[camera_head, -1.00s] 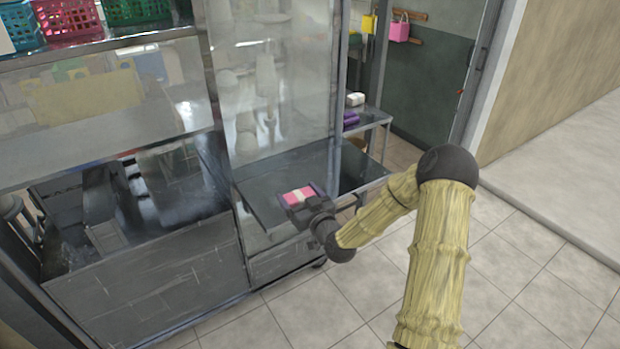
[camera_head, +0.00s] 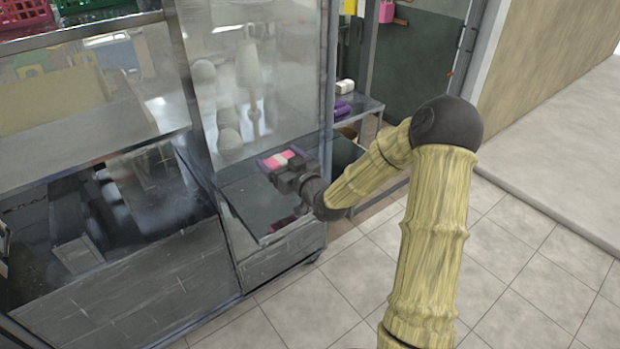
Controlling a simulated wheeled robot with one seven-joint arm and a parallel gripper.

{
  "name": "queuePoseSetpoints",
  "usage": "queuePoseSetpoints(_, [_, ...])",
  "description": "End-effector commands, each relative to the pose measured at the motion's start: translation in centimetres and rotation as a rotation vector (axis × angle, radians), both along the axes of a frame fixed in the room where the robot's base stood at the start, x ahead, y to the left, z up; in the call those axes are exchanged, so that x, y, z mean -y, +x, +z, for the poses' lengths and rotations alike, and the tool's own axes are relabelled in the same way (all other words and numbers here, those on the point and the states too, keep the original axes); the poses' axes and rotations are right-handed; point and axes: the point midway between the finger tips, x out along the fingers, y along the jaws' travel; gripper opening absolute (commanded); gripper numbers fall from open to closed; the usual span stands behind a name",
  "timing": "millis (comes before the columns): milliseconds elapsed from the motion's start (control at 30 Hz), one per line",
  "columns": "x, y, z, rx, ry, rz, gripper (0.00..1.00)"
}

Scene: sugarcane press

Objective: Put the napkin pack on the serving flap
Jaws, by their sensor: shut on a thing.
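The napkin pack (camera_head: 281,158) is pink with a pale band across its middle. My gripper (camera_head: 279,163) is shut on it and holds it over the dark, glossy serving flap (camera_head: 258,204). The flap juts out from the front of the steel press stand. The pack shows near the flap's back part, close to the glass panel. How high it is above the flap is hard to tell. The gripper and wrist hide part of the flap's right side.
A glass panel (camera_head: 245,80) rises behind the flap. A side shelf (camera_head: 358,108) to the right bears a white pack (camera_head: 345,87) and purple items (camera_head: 343,109). Coloured baskets (camera_head: 25,14) stand at top left. The front left of the flap looks clear.

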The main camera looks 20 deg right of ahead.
Motion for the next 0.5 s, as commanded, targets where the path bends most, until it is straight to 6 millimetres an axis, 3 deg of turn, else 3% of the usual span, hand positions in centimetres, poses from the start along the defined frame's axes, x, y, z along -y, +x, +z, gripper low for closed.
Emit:
queuePoseSetpoints(167, [-0.1,0.0,-0.9,-0.001,0.004,0.001,0.59])
queuePoseSetpoints(500, [0.2,0.0,-5.5,-0.001,0.002,-0.004,0.59])
